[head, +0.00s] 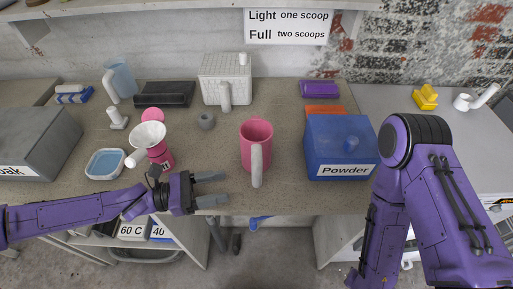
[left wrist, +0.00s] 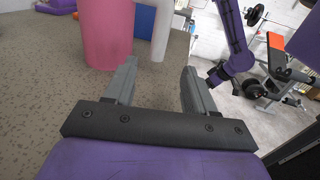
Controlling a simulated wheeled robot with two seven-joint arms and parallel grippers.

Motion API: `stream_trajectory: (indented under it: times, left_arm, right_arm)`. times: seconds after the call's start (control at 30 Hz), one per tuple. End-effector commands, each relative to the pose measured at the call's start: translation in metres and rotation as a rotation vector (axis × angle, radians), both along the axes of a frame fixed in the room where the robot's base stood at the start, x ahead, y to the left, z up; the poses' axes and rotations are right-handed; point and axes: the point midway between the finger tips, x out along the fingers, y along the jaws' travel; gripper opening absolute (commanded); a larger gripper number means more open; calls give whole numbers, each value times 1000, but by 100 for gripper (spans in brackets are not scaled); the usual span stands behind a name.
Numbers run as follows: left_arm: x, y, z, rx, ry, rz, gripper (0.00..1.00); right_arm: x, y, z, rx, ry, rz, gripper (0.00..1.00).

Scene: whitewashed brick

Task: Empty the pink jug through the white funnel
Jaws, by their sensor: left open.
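The pink jug (head: 256,138) stands upright on the worktop, its white handle (head: 257,166) facing the front edge. The jug (left wrist: 107,32) and its handle (left wrist: 163,28) also show in the left wrist view, just beyond my fingers. The white funnel (head: 149,135) sits in the top of a pink bottle (head: 161,156) at the left. My left gripper (head: 212,188) is open and empty at the worktop's front edge, left of the jug handle and apart from it. It also shows in the left wrist view (left wrist: 158,88).
A blue Powder box (head: 341,160) stands right of the jug. A small grey ring (head: 206,120), a white canister (head: 226,72) and a black case (head: 164,94) stand behind. A blue-lined dish (head: 105,163) and a grey box (head: 30,145) lie left. Bare worktop separates bottle and jug.

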Motion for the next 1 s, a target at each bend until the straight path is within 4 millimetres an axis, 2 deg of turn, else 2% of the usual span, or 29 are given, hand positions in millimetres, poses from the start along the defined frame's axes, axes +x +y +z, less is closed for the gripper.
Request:
stream_trajectory:
  times: [0.07,0.37,0.57,0.7,0.97,1.0]
  left_arm:
    - [0,-2,0,0,2,-1,55]
    - [10,-49,1,-1,3,-1,55]
    - [18,-79,12,-1,6,-3,55]
    - [23,-100,9,0,4,-3,55]
    - [25,-103,7,2,1,0,55]
    - [25,-103,7,1,1,0,42]
  right_arm:
    - [0,0,0,0,0,0,43]
    - [0,0,7,1,1,0,43]
    - [0,0,28,0,0,0,43]
    - [0,0,32,0,0,0,43]
    - [0,0,31,0,0,0,43]
    - [0,0,31,0,0,0,43]
